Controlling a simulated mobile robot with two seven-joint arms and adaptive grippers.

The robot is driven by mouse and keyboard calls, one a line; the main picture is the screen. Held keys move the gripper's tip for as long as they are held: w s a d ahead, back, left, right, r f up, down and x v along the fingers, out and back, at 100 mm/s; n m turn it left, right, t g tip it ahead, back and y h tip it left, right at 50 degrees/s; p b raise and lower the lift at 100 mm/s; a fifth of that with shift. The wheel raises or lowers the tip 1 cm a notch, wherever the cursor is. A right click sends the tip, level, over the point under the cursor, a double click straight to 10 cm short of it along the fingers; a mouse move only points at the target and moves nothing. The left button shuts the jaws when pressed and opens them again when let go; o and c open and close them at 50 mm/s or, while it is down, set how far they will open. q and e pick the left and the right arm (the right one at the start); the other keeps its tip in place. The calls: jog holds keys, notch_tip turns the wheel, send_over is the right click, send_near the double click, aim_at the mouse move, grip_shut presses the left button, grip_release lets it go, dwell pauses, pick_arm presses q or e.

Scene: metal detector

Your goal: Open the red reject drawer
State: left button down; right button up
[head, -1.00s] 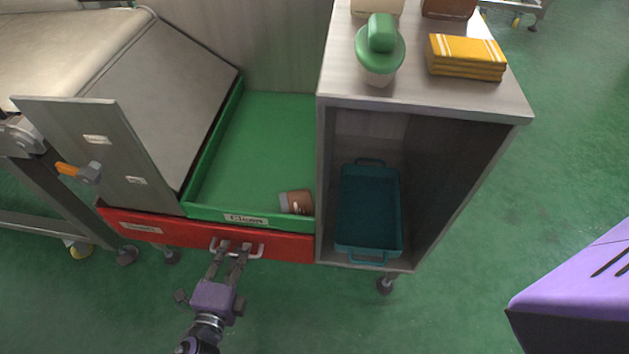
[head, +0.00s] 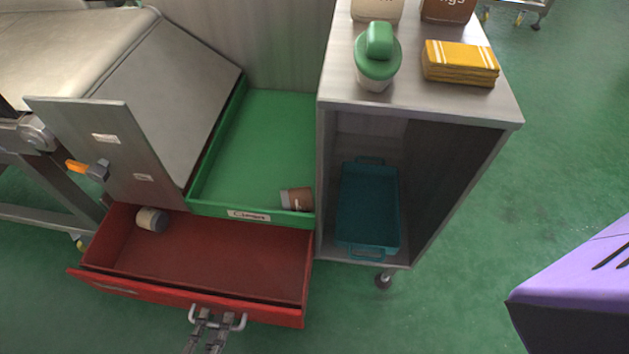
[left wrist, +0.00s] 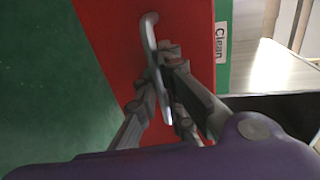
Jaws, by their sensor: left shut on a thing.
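The red reject drawer (head: 200,262) stands pulled out below the green tray in the head view. A small jar with a pale lid (head: 152,219) lies inside it at the back left. My left gripper (head: 213,324) is shut on the drawer's metal handle (head: 240,322) at the front. In the left wrist view, the gripper (left wrist: 165,85) has its fingers around the handle (left wrist: 150,40) against the red front (left wrist: 110,35). The gripper's lower part is cut off by the head view's bottom edge. My right gripper does not show.
The green "Clean" tray (head: 262,135) above the drawer holds a brown jar (head: 297,199). A grey cabinet (head: 425,110) stands right of the drawer, with a teal basket (head: 368,205) inside and yellow cloths (head: 460,62) on top.

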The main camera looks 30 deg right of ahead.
pick_arm(q)
jog(key=f+v, duration=0.2)
jog(key=v, duration=1)
jog(key=shift+s+a+f, duration=0.15)
jog(key=shift+s+a, duration=0.15)
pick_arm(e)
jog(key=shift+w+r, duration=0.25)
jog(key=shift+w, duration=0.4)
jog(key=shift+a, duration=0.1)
pick_arm(q)
jog(key=c, duration=2.1)
grip_release()
jog(key=v, duration=1.2)
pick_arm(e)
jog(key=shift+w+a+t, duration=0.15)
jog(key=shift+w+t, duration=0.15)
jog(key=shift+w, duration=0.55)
